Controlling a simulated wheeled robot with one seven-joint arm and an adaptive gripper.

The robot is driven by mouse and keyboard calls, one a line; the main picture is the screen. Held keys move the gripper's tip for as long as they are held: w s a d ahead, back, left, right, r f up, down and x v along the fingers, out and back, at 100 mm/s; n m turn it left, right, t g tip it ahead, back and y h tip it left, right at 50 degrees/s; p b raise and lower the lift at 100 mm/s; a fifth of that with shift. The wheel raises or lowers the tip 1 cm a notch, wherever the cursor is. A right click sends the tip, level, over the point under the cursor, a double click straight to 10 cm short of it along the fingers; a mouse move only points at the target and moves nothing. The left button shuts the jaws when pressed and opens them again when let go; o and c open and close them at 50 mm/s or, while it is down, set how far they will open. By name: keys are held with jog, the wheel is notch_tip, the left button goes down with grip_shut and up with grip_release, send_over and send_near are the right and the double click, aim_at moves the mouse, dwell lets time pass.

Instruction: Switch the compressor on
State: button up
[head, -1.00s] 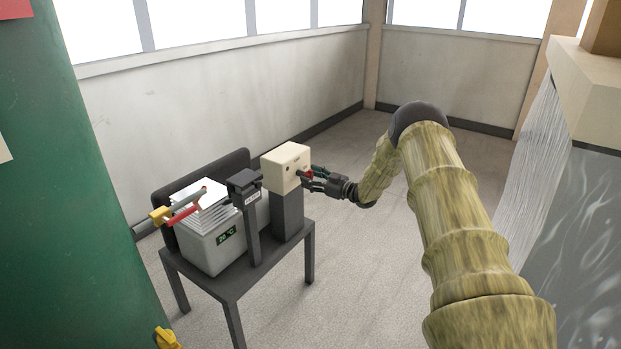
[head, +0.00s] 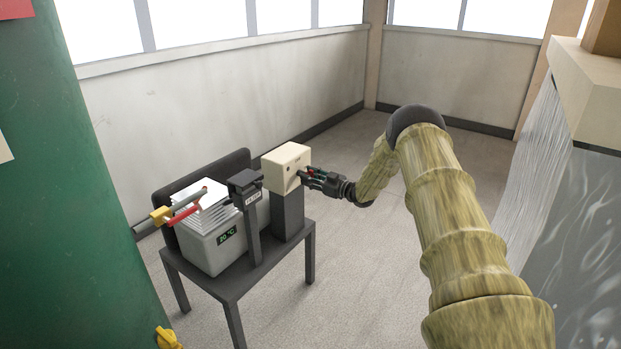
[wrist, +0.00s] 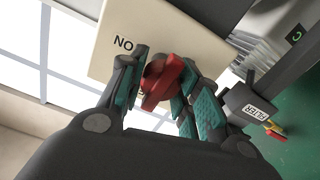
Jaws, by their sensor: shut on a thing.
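A cream switch box (head: 285,167) stands on a dark post on a small dark table. Its face with a red knob (wrist: 165,84) fills the upper middle of the wrist view. Letters beside the knob read "NO" there; they may be "ON" upside down. My gripper (head: 309,177) reaches in from the right at the box's face. In the wrist view its fingers lie on both sides of the red knob, shut on it. The knob's exact angle is partly hidden by the fingers.
On the table (head: 236,290), left of the box, stand a dark post with a label and a grey unit (head: 212,247) reading about 20 °C. A red-handled valve (head: 184,212) is at its left. A green surface (head: 75,220) fills the left; open floor lies right of the table.

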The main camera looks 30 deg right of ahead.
jog(key=shift+d+m, duration=0.15)
jog(key=shift+m, duration=0.25)
jog(key=m, duration=0.8)
jog(key=shift+d+m+p, duration=0.1)
jog(key=shift+m+p, duration=0.2)
jog(key=shift+p, duration=0.05)
jog(key=m, duration=0.4)
jog(key=shift+r, duration=0.1)
jog(key=shift+d+m+p, duration=0.1)
jog(key=shift+m+p, duration=0.2)
jog(key=shift+m, duration=1.9)
